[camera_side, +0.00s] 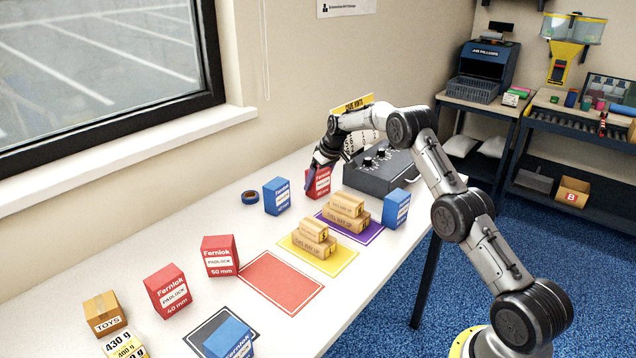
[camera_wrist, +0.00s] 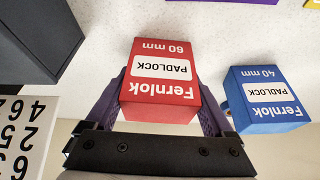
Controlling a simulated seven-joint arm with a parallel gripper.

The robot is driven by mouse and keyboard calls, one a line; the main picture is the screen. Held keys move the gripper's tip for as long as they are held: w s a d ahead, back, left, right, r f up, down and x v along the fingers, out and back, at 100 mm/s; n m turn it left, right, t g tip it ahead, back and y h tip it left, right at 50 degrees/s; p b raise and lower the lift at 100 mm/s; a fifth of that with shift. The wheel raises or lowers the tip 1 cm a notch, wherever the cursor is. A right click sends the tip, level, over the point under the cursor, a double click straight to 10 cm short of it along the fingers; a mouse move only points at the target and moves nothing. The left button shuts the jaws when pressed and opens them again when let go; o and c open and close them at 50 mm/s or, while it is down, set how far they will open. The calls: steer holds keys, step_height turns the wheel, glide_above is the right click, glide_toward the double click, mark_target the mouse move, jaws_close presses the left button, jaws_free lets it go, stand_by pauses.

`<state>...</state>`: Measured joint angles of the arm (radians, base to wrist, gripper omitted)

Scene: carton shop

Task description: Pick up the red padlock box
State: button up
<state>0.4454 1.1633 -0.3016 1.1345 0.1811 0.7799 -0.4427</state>
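In the wrist view this red 60 mm box (camera_wrist: 161,85) fills the space between my two purple fingers. My gripper (camera_side: 315,178) reaches down to it, with one finger on each side (camera_wrist: 162,95). I cannot tell whether the fingers press on the box or leave small gaps. Two more red padlock boxes stand to the left along the table, one marked 50 mm (camera_side: 220,256) and one marked 40 mm (camera_side: 168,291).
A blue padlock box (camera_wrist: 265,99) stands close to one finger; it also shows in the side view (camera_side: 277,196). Tan boxes (camera_side: 314,238) stand on yellow and purple mats. The red mat (camera_side: 281,283) is bare.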

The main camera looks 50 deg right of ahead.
steer(key=c, duration=0.7)
steer(key=shift+r, duration=0.1)
